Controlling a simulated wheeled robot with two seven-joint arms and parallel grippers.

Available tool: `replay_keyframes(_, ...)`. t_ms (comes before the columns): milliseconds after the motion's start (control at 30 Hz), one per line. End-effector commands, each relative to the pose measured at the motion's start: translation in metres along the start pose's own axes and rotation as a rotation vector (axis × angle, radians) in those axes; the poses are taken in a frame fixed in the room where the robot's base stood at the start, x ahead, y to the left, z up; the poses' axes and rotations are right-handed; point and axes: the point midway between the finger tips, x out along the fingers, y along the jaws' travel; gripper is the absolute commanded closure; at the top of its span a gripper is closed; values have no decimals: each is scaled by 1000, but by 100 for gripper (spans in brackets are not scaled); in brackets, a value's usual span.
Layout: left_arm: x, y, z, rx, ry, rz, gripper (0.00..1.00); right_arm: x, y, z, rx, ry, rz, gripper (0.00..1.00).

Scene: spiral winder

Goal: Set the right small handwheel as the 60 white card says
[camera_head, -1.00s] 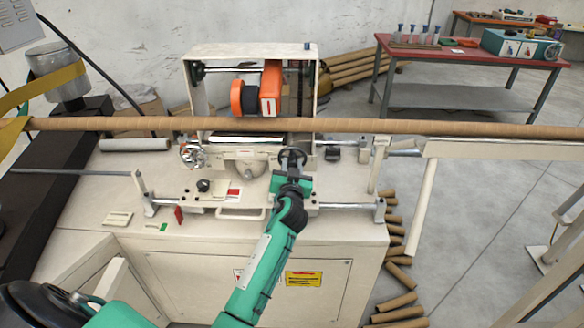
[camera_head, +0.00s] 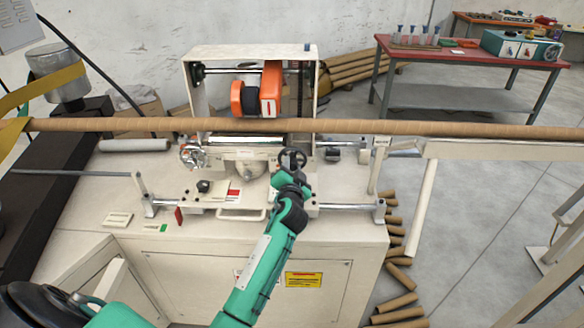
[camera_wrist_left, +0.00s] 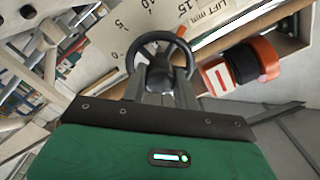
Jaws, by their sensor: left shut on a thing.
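The right small handwheel (camera_head: 292,158) is a black ring with a hub on the right of the white machine's carriage. My left gripper (camera_head: 291,168) is at it, shut on its hub area. In the left wrist view the handwheel (camera_wrist_left: 160,52) stands between and beyond the gripper's fingers (camera_wrist_left: 163,90). Behind it is a white scale plate (camera_wrist_left: 140,22) with 5, 10, 15 and "LIFT mm", and a small orange pointer (camera_wrist_left: 181,31). My right gripper is out of view.
A long brown tube (camera_head: 400,127) crosses above the machine. An orange roller unit (camera_head: 270,90) hangs under the white frame (camera_head: 190,85). Another handwheel (camera_head: 190,155) is at the left of the carriage. A front rail (camera_head: 345,206) runs below my gripper.

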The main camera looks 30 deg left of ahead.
Motion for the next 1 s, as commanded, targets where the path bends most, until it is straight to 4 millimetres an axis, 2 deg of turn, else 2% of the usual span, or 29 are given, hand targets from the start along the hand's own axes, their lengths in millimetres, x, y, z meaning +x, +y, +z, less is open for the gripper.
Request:
replay_keyframes(367,0,1,1,7,-1,1,93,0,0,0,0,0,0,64)
replay_keyframes(400,0,1,1,7,-1,1,63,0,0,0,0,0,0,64)
replay_keyframes(467,0,1,1,6,-1,1,51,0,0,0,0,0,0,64)
replay_keyframes(500,0,1,1,6,-1,1,49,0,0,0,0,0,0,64)
replay_keyframes(833,-3,1,1,4,0,0,49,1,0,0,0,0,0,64)
replay_keyframes(1000,-23,2,2,4,-1,1,49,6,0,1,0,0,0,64)
